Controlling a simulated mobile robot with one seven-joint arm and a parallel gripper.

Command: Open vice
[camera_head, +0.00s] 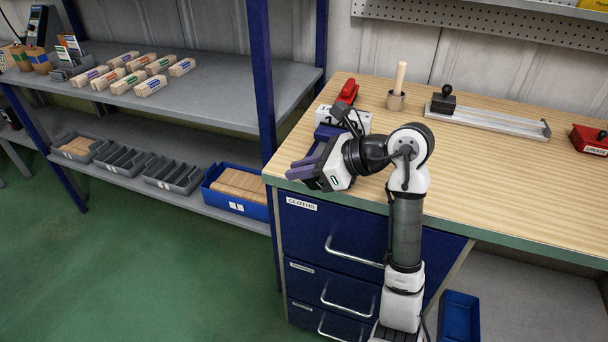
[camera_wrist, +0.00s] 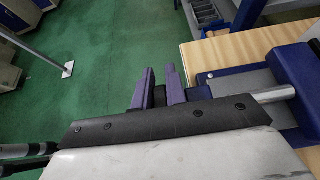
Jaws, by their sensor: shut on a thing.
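The vice is a blue block with grey metal parts at the left front corner of the wooden workbench. In the wrist view the blue vice (camera_wrist: 298,72) is on the right, with a silver rod (camera_wrist: 275,95) running left from it until my gripper's body hides it. In the head view only a bit of the blue vice (camera_head: 326,131) shows behind my gripper. My gripper (camera_head: 292,172) has purple fingers and reaches past the bench edge. In the wrist view my gripper (camera_wrist: 160,80) has its fingers close together around a dark piece, apparently the vice handle, mostly hidden.
Blue drawers (camera_head: 325,240) are below. Shelves (camera_head: 205,90) stand left.

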